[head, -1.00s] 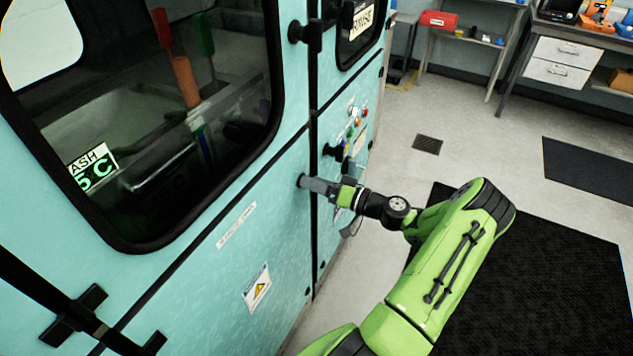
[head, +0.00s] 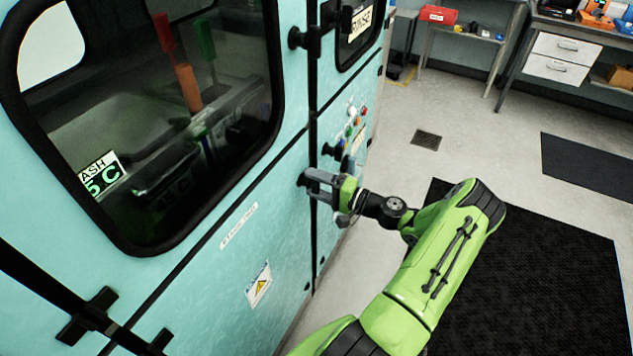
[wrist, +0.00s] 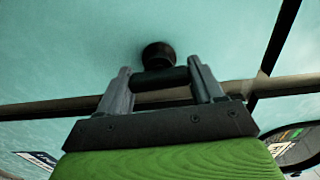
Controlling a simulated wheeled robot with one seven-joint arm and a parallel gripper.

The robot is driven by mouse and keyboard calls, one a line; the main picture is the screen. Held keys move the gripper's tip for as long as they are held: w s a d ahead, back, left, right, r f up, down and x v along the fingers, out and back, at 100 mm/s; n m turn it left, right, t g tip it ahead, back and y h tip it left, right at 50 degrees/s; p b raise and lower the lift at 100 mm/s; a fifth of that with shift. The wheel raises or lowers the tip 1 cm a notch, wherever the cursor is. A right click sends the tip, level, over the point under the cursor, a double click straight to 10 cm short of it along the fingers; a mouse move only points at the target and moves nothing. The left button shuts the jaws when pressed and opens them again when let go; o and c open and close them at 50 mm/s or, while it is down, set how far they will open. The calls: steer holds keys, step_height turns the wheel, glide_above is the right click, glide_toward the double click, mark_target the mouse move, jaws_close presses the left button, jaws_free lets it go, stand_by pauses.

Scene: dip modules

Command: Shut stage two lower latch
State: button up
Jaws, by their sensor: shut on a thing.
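The lower latch (head: 302,180) is a small black round pivot with a short bar, on the turquoise cabinet front below the large window. Its bar is mostly hidden by my fingers in the head view. In the wrist view the latch's black knob (wrist: 158,54) stands just beyond my fingertips, with the dark bar lying crosswise between them. My gripper (head: 314,184) is shut on the latch bar, one finger on each end of it in the wrist view (wrist: 163,84).
An upper black latch (head: 304,38) sits beside the large dark window (head: 160,130). A panel with coloured buttons (head: 354,122) and black fittings lies just right of my gripper. A warning label (head: 258,285) is below. The floor to the right has a black mat (head: 540,260).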

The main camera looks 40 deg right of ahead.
steer(key=shift+m, duration=0.4)
steer(key=o, duration=1)
steer(key=shift+c, duration=0.2)
steer(key=v, duration=1.5)
steer(key=shift+s, duration=0.4)
steer(key=shift+d, duration=0.15)
